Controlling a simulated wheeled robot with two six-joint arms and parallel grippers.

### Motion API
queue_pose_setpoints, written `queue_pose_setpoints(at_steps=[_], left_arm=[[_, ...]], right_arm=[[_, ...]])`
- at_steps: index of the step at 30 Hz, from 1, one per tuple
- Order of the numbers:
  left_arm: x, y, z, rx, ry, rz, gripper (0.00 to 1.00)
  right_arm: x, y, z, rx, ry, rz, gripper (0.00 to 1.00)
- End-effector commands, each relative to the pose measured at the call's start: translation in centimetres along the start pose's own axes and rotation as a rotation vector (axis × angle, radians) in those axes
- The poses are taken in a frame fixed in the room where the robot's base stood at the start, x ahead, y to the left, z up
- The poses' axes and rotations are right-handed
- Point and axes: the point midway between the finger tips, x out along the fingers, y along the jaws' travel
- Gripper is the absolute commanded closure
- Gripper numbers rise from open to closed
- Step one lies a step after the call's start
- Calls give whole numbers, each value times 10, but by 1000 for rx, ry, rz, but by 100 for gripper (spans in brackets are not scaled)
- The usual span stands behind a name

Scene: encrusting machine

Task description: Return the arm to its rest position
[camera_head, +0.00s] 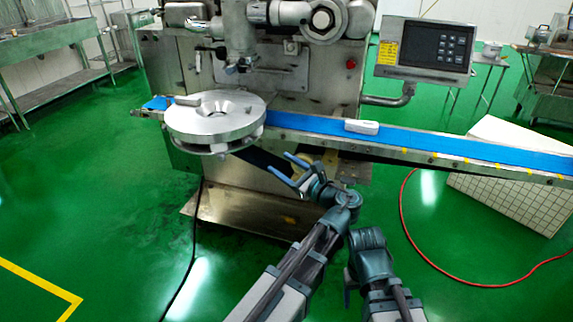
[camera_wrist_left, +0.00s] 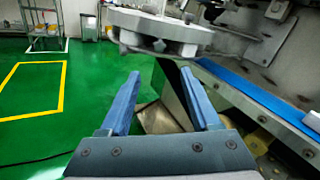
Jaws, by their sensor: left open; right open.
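My left gripper (camera_head: 278,162) is open and empty in the head view, in front of the machine and below the conveyor's near edge. In the left wrist view its two blue fingers (camera_wrist_left: 160,74) stand wide apart with nothing between them. My right arm is folded close in at the lower middle of the head view. Its gripper (camera_head: 349,286) shows only in part beside the forearm, and its fingertips are mostly hidden. Nothing is seen held in it.
The encrusting machine (camera_head: 290,75) carries a round metal disc (camera_head: 215,112) over a blue conveyor belt (camera_head: 440,144). A small white object (camera_head: 361,127) lies on the belt. A white tiled block (camera_head: 510,170) and a red hose (camera_head: 404,215) are at right. Green floor (camera_head: 110,220) is clear at left.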

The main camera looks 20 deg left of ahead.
Motion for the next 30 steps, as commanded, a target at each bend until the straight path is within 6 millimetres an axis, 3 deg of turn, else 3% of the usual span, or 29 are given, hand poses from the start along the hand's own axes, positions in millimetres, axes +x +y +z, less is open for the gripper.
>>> queue_pose_setpoints(at_steps=[9,13,17,20,24,30], left_arm=[[1,1,0,-3,3,3,37],[8,21,-14,-92,72,58,37],[17,67,-51,-338,244,226,37],[12,106,-87,-582,387,425,37],[-12,147,-130,-903,535,743,37],[-54,172,-162,-1210,631,1140,37]], right_arm=[[0,0,0,0,0,0,36],[0,0,0,0,0,0,36],[0,0,0,0,0,0,36],[0,0,0,0,0,0,36],[0,0,0,0,0,0,36],[0,0,0,0,0,0,36]])
